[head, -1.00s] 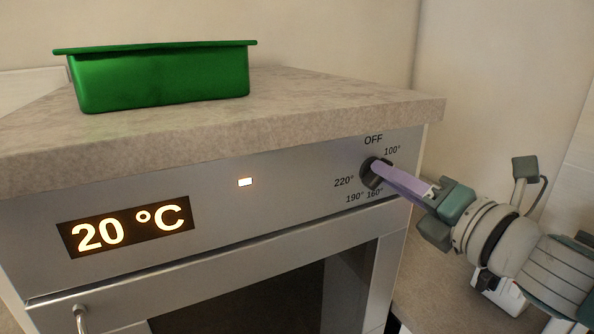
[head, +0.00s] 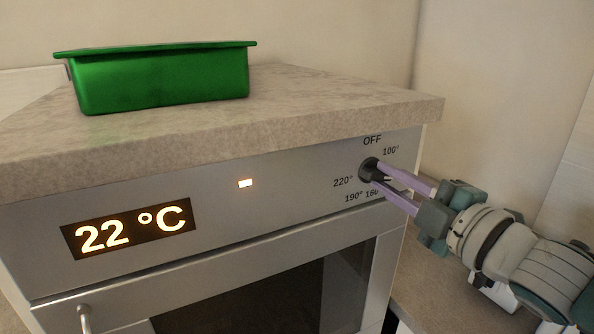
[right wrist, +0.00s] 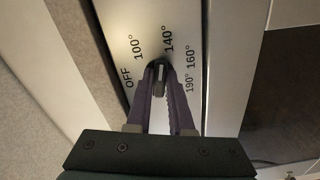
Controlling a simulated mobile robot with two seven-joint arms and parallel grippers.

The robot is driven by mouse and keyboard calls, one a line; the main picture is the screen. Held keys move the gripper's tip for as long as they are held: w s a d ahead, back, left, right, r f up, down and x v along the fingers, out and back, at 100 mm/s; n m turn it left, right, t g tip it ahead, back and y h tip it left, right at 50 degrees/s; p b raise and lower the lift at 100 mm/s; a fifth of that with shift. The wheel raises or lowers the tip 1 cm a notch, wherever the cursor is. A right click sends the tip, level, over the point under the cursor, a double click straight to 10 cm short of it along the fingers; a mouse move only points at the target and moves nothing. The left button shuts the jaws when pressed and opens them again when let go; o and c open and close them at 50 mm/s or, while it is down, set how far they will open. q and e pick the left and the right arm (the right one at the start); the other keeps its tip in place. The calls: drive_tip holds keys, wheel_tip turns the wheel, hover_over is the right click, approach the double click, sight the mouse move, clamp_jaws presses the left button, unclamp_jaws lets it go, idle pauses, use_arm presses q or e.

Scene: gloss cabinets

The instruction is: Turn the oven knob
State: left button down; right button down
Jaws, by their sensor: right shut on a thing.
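The black oven knob (head: 369,170) sits on the right of the oven's steel front panel, ringed by OFF and temperature marks. My right gripper (head: 380,175) comes in from the right with its two purple fingers on either side of the knob. In the right wrist view the fingers are shut on the knob (right wrist: 160,84), and its grip lies near the 140° mark. The oven display (head: 133,228) reads 22 °C. My left gripper is not in any view.
A green pan (head: 162,80) stands on the stone-look countertop (head: 330,98) above the oven. A small light (head: 245,183) is lit on the panel. The oven door (head: 250,290) is closed below, with its handle (head: 84,318) at the lower left. A wall stands behind.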

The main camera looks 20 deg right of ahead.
drive_tip(key=m, duration=0.5)
drive_tip(key=shift+m+p, duration=0.3)
drive_tip(key=shift+p, duration=0.05)
drive_tip(key=m, duration=0.5)
drive_tip(key=shift+a+f+p, duration=0.15)
drive_tip(key=shift+p, duration=0.15)
drive_tip(key=m, duration=0.4)
drive_tip(key=shift+a+m, duration=0.1)
drive_tip(key=shift+m, duration=0.3)
drive_tip(key=m, duration=0.5)
drive_tip(key=shift+a, duration=0.1)
drive_tip(key=shift+m, duration=0.3)
drive_tip(key=c, duration=0.8)
unclamp_jaws()
drive_tip(key=shift+s, duration=0.1)
